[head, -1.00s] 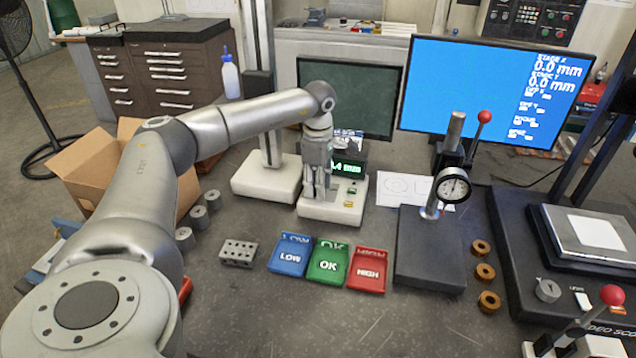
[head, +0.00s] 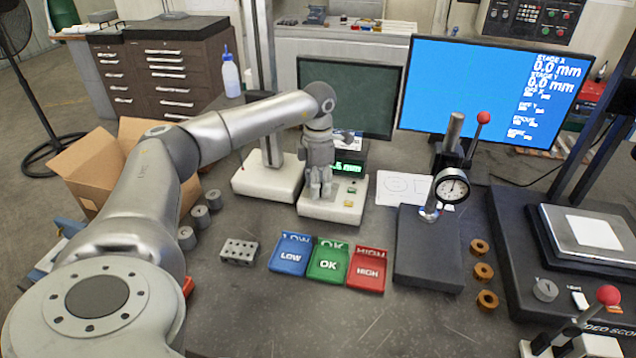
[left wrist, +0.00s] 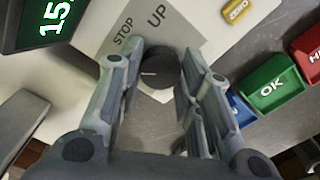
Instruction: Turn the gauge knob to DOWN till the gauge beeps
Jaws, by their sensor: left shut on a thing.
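The height gauge's white base (head: 345,210) stands mid-table in the head view, with a lit green display (head: 348,168) partly behind my gripper. My left gripper (head: 319,192) points down over the base. In the left wrist view the dark round gauge knob (left wrist: 155,73) sits between the two fingers of the left gripper (left wrist: 152,65), which is shut on it. The panel beside the knob reads STOP and UP; no DOWN mark shows, and that side is hidden by the gripper. The display (left wrist: 50,22) shows digits starting with 15, cut off by the frame. My right gripper is not in view.
Blue LOW (head: 290,256), green OK (head: 328,263) and red HIGH (head: 367,270) trays lie in front of the gauge. A dial gauge stand (head: 428,250) is right of it. A block with holes (head: 239,251) and several grey cylinders (head: 200,217) lie left.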

